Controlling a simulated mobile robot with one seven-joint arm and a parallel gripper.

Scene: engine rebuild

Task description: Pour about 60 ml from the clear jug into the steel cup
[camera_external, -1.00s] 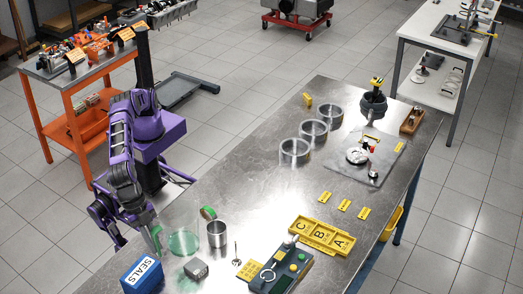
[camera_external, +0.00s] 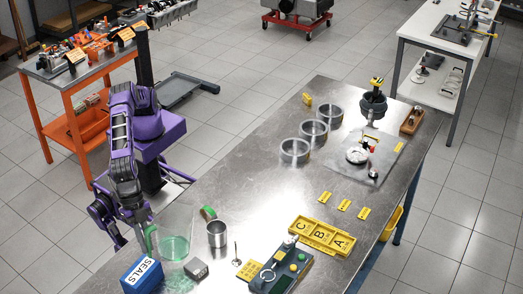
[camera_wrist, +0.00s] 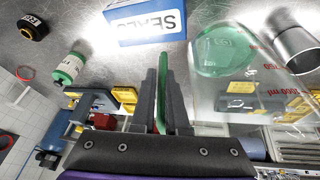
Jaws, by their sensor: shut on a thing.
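The clear jug (camera_external: 174,247) holds green liquid and is at the near left of the bench. Its green handle (camera_wrist: 162,90) is between the fingers of my gripper (camera_wrist: 162,85), which is shut on it. The jug's clear wall and red markings also show in the wrist view (camera_wrist: 250,85). I cannot tell its exact tilt or its height above the bench. The steel cup (camera_external: 217,234) stands upright just right of the jug, apart from it. It also shows at the right edge of the wrist view (camera_wrist: 297,45). Its inside bottom is hidden.
A blue SEALS box (camera_external: 142,276) and a grey metal block (camera_external: 196,269) are close to the jug. A green round item (camera_external: 208,212) lies behind the cup. A yellow lettered tray (camera_external: 322,236) and a dark control box (camera_external: 281,270) are farther right. The bench middle is clear.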

